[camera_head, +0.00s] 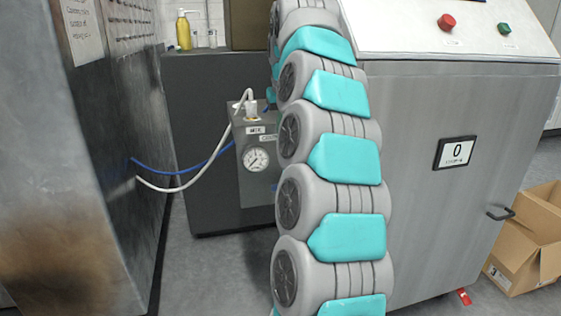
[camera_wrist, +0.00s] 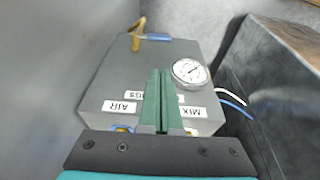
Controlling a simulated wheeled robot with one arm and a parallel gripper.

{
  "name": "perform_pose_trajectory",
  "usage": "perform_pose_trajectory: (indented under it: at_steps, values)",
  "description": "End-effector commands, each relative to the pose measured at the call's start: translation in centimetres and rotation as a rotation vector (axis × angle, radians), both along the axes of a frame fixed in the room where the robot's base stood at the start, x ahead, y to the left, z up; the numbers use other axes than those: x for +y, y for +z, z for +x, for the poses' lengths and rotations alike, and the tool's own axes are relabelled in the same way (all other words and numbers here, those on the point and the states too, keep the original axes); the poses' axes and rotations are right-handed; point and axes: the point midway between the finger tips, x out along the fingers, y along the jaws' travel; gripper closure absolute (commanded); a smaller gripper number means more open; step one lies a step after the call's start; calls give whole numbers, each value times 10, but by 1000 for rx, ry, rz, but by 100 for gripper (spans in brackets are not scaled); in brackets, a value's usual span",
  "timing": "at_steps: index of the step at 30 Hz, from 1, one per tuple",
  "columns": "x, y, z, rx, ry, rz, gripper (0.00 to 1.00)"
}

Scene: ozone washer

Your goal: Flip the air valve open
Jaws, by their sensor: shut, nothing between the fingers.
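A grey box with a round pressure gauge (camera_wrist: 190,71) fills the middle of the wrist view. An AIR label (camera_wrist: 122,107) is on the left and a MIX label (camera_wrist: 193,112) on the right, both upside down. A blue and yellow part (camera_wrist: 122,128) shows beside the AIR label, mostly hidden by my gripper's body. A blue lever on a brass fitting (camera_wrist: 152,37) sits at the box's far end. I cannot tell which part is the air valve. My gripper (camera_wrist: 160,72) is shut and empty, over the box between the labels.
White and blue hoses (camera_head: 185,177) run from the box to the steel cabinet (camera_head: 85,190) on the left. My arm hides part of the box in the head view. A steel console (camera_head: 455,200) and a cardboard box (camera_head: 525,240) are on the right.

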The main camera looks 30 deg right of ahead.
Motion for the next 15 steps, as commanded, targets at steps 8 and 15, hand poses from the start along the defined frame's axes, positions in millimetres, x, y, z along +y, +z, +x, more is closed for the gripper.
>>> perform_pose_trajectory:
  at_steps: [8,15]
  values:
    - [-2,-28,7,3,2,0,100]
    - [-4,-66,17,3,2,2,100]
